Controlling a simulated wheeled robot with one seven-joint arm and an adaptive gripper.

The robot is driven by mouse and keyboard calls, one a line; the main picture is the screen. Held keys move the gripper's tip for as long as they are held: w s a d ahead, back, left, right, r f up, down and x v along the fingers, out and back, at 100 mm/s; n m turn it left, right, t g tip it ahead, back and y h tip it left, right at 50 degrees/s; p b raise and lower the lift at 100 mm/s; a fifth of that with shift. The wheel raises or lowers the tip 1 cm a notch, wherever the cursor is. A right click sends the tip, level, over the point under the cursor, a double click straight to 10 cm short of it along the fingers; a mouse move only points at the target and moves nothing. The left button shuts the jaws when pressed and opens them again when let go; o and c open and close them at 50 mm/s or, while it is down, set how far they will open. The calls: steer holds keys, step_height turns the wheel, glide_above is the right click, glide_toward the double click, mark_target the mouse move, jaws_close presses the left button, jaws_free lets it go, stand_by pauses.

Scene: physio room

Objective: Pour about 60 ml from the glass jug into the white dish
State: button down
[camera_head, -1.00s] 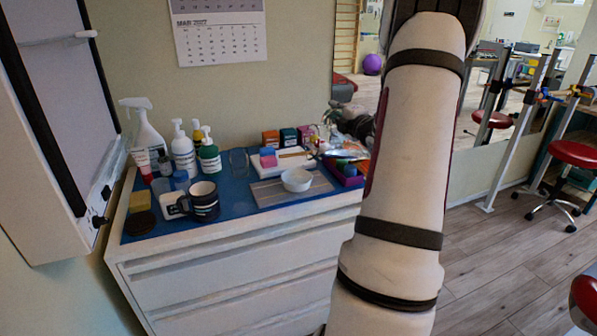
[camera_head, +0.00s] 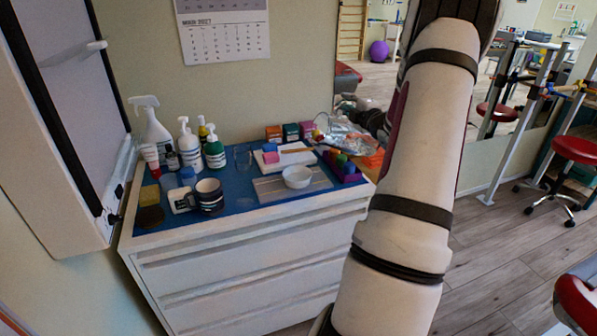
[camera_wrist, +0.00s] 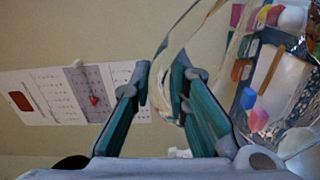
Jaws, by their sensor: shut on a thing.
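The white dish (camera_head: 297,177) stands upright on a grey mat on the blue top of a drawer cabinet in the head view. Its contents cannot be made out. In the wrist view, my gripper (camera_wrist: 163,80) is shut on the clear glass jug (camera_wrist: 190,40), with part of the glass between its teal fingers. The jug is cut off by the frame edge and its liquid level cannot be told. My arm crosses the right of the head view. The gripper cannot be made out there.
On the cabinet (camera_head: 250,223), several bottles, a dark mug (camera_head: 209,197) and a clear glass (camera_head: 243,157) stand left of the dish. An open cabinet door (camera_head: 65,120) hangs at left.

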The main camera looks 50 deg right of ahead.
steer(key=shift+d+r, duration=0.1)
steer(key=shift+r, duration=0.15)
stand_by(0.7)
